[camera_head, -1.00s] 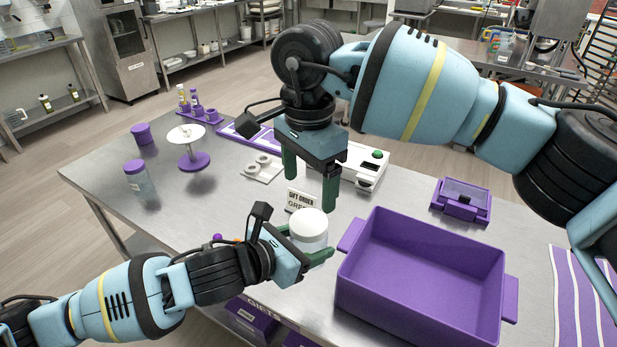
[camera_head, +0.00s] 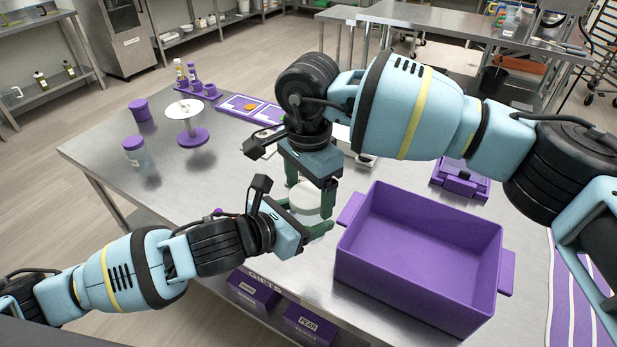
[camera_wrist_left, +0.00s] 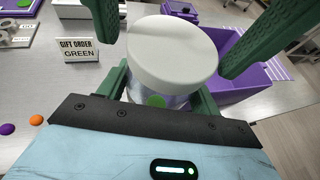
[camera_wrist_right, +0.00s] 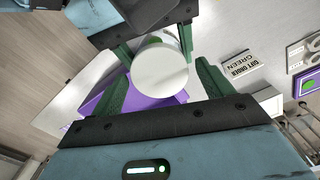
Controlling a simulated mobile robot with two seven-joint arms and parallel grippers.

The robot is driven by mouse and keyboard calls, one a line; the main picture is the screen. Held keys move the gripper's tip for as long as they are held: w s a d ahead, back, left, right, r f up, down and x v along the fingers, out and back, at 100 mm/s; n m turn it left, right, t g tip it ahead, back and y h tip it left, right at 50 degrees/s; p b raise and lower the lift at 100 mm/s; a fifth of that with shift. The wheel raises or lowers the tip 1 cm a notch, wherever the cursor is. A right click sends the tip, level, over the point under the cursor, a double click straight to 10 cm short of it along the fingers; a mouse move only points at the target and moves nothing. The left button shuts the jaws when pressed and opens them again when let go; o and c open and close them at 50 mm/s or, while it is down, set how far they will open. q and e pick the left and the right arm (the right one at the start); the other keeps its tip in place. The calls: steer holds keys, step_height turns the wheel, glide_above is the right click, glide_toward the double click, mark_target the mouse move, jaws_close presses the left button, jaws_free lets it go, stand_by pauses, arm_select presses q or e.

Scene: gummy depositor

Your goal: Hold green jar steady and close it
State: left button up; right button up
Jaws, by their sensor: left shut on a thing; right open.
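The jar (camera_wrist_left: 150,103) is clear with a green spot low on its side. A wide white lid (camera_wrist_left: 172,50) sits on its top; I cannot tell whether it is tight. The lid also shows in the head view (camera_head: 307,196) and the right wrist view (camera_wrist_right: 161,73). My left gripper (camera_head: 302,222) is shut on the jar's body, below the lid. My right gripper (camera_head: 309,191) is above the jar, pointing down. Its open fingers (camera_wrist_right: 163,88) are on either side of the lid, with gaps visible. The jar's body is mostly hidden in the head view.
A large empty purple bin (camera_head: 425,215) stands close to the right of the jar. A "GIFT ORDER GREEN" sign (camera_wrist_left: 80,50) stands behind the jar. A purple-lidded jar (camera_head: 135,153) and a white-topped stand (camera_head: 187,120) are at the left. The table's left front is mostly clear.

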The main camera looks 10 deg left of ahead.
steer(key=c, duration=1)
steer(key=shift+m, duration=0.9)
steer(key=o, duration=1.2)
step_height(320, 180, up, 12)
